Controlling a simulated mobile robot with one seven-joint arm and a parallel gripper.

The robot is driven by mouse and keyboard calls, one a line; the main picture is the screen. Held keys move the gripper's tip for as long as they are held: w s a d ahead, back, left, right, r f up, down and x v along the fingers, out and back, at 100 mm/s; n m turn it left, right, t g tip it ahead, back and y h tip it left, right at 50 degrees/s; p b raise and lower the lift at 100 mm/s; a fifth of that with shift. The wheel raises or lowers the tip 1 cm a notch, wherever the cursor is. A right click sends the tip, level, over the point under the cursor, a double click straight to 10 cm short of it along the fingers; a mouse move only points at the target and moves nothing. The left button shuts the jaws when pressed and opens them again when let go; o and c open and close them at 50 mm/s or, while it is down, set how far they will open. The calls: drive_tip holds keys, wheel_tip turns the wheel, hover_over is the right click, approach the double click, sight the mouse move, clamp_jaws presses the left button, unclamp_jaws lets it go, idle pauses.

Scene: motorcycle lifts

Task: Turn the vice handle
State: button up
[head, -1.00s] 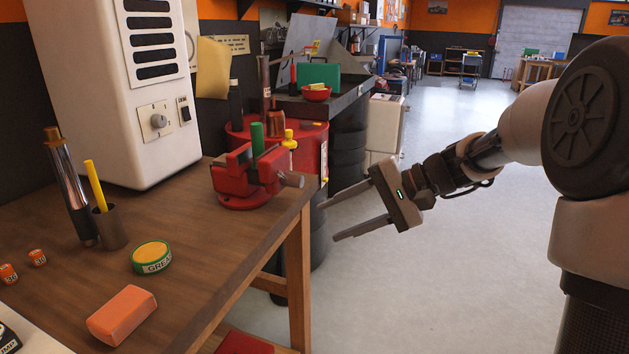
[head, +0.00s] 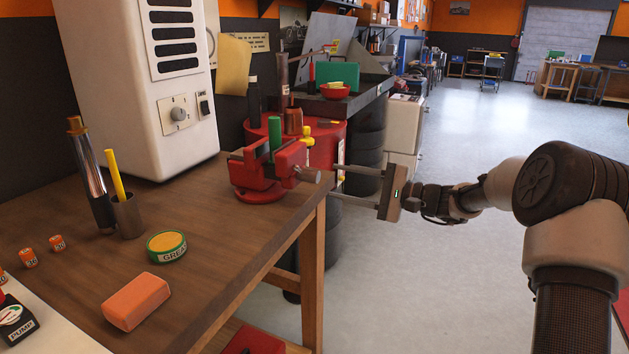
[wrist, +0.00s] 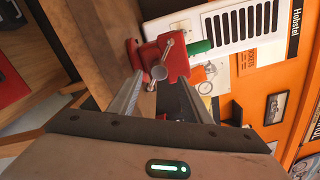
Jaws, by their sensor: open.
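A red bench vice (head: 262,174) stands at the right end of the wooden workbench. Its grey screw end (head: 308,174) points right, toward my gripper. In the wrist view the vice (wrist: 175,62) lies ahead, with its grey crossbar handle (wrist: 160,68) facing me, slanted across the round screw end. My gripper (head: 340,181) is open, just off the bench's right edge, with its fingers pointing left at the vice. In the wrist view the two fingers (wrist: 158,92) lie either side of the line to the handle. I cannot tell whether they touch it; nothing is seen held.
On the workbench (head: 215,215) are a grease tin (head: 166,246), an orange block (head: 136,301) and a metal cup (head: 127,215). A white cabinet (head: 140,90) stands behind. A red drum (head: 325,150) and stacked tyres are beyond the vice.

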sight(318, 176)
drive_tip(key=b+x, duration=0.1)
drive_tip(key=x, duration=0.6)
drive_tip(key=shift+w+a, duration=0.1)
drive_tip(key=shift+a, duration=0.25)
drive_tip(key=c, duration=1)
drive_tip(key=shift+c, duration=0.2)
drive_tip(key=shift+m+p, duration=0.3)
drive_tip(key=shift+p, duration=0.35)
